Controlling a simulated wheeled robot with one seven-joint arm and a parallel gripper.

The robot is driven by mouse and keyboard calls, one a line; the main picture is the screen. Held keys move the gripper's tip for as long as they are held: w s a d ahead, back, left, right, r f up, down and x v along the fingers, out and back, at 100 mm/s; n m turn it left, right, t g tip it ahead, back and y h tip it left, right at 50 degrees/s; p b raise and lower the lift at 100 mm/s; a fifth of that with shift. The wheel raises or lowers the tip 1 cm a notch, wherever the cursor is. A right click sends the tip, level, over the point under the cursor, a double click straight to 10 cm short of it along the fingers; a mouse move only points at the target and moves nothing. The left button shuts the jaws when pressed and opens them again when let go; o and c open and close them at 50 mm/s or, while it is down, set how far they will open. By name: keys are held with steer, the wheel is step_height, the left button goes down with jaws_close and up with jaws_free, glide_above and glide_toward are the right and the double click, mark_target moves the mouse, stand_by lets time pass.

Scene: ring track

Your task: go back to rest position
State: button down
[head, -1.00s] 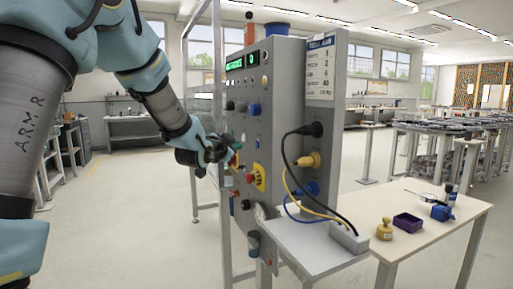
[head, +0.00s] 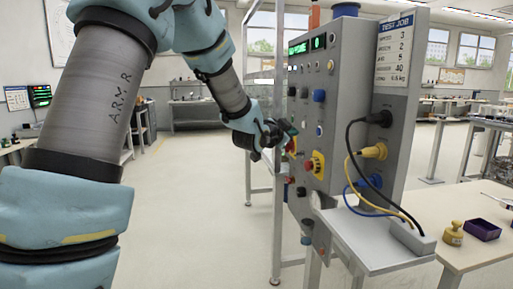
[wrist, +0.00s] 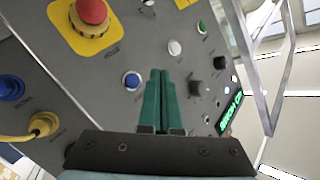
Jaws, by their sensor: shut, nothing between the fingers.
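My gripper (wrist: 160,100) shows in the wrist view as two green fingers pressed together, with nothing between them. It points at the grey control panel (wrist: 110,75), close to a blue button (wrist: 132,80) and a white button (wrist: 174,47). Whether the fingertips touch the panel I cannot tell. In the head view my gripper (head: 287,130) is at the left face of the grey panel box (head: 345,100), a little above a red emergency button on a yellow plate (head: 314,165). My arm reaches in from the upper left.
A side shelf holds a grey block (head: 412,236) with black, yellow and blue cables plugged into the box. A wooden table (head: 480,215) at right carries a brass weight (head: 453,234) and a purple tray (head: 482,230). The floor (head: 190,200) left of the box is open.

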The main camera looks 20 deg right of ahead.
steer(key=s+a+f+n+g+y+p, duration=0.1)
steer(key=a+f+n+y, duration=0.35)
steer(key=a, duration=0.85)
steer(key=s+a+f+n+g+y, duration=0.1)
steer(key=a+f+n+y, duration=0.4)
steer(key=a, duration=0.8)
steer(key=s+a+f+n+g+y, duration=0.1)
steer(key=s+a+f+n+g, duration=0.2)
steer(key=s+a, duration=0.5)
steer(key=s+a+f+n+g+y+p, duration=0.1)
steer(key=s+a+f+n+g+y, duration=0.1)
steer(key=s+a, duration=0.6)
steer(key=shift+s+a+f+n+g, duration=0.3)
steer(key=shift+f+n+g, duration=0.35)
steer(key=shift+n, duration=0.4)
